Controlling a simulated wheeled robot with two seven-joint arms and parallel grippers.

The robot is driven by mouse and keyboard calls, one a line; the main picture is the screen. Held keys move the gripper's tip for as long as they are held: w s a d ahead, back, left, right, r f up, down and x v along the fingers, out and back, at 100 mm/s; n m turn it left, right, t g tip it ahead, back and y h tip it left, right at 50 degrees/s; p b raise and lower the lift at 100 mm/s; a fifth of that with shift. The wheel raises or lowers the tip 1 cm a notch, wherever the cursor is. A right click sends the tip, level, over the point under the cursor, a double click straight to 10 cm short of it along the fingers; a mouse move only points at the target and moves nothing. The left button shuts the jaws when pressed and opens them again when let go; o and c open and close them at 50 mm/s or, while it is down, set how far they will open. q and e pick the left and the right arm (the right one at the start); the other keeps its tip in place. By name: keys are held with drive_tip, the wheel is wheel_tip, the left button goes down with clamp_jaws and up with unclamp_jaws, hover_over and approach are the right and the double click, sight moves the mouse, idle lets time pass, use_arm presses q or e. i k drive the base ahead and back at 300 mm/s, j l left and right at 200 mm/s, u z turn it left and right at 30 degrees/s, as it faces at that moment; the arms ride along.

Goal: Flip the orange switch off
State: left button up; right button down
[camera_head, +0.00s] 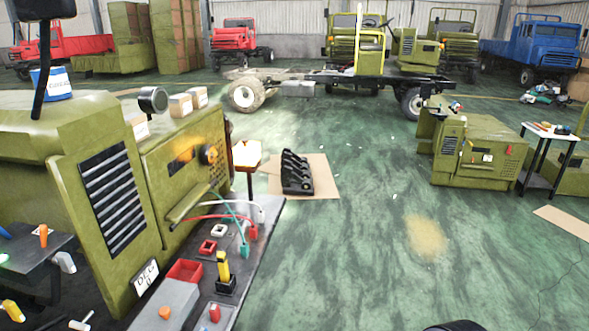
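A round orange knob (208,155), which looks like the orange switch, sits on the upright face of the olive-green truck body (160,165) at the left. An orange patch (184,158) shows on the panel just left of it. The knob's setting is too small to tell. A small orange button-like piece (165,312) also sits on a grey box (163,300) at the bottom left.
A dark bench (235,275) along the truck body holds a red tray (185,271), a yellow-handled lever (223,267) and colored cables (240,225). A black part (296,172) lies on cardboard. A tool cart (545,155) stands right.

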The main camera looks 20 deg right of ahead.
sight(43, 229)
drive_tip(key=k+j+u, duration=0.15)
drive_tip(key=u, duration=0.25)
drive_tip(key=k+j+u, duration=0.1)
drive_tip(key=j+u, duration=0.3)
drive_tip(key=l, duration=0.1)
